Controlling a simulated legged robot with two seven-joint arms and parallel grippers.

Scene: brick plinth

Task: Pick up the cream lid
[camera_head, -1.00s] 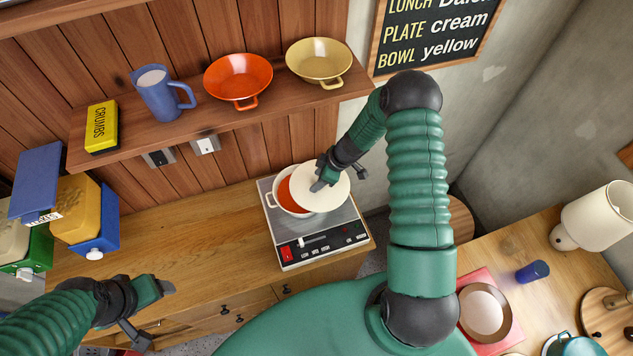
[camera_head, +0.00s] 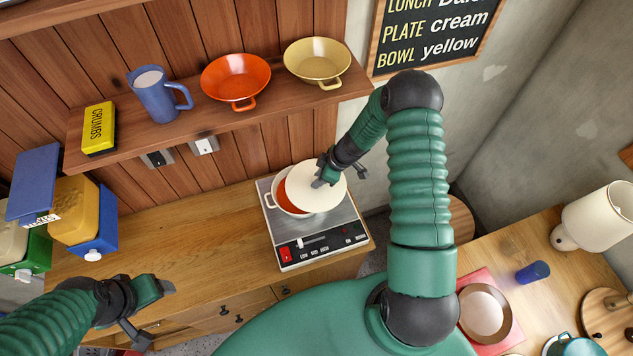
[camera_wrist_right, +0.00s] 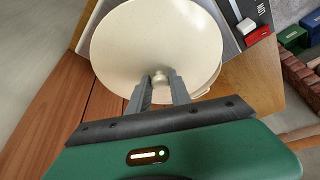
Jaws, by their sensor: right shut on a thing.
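The cream lid (camera_head: 316,189) is a round pale disc over the right part of a cream pot (camera_head: 270,199) on the hotplate. Orange-red contents show in the pot at the lid's left side. My right gripper (camera_head: 320,181) is at the lid's knob; in the right wrist view the two fingers (camera_wrist_right: 160,86) are shut on the small knob, and the lid (camera_wrist_right: 155,40) fills the view beyond them. I cannot tell whether the lid touches the pot rim. My left gripper (camera_head: 152,312) is at lower left, above the counter front, with its jaws apart and empty.
The pot stands on a steel hotplate (camera_head: 325,235) with a red switch. A shelf (camera_head: 215,117) above holds an orange bowl (camera_head: 236,78), a yellow bowl (camera_head: 318,62), a blue jug (camera_head: 160,95) and a yellow box (camera_head: 99,128). The counter (camera_head: 190,235) left of the hotplate is clear.

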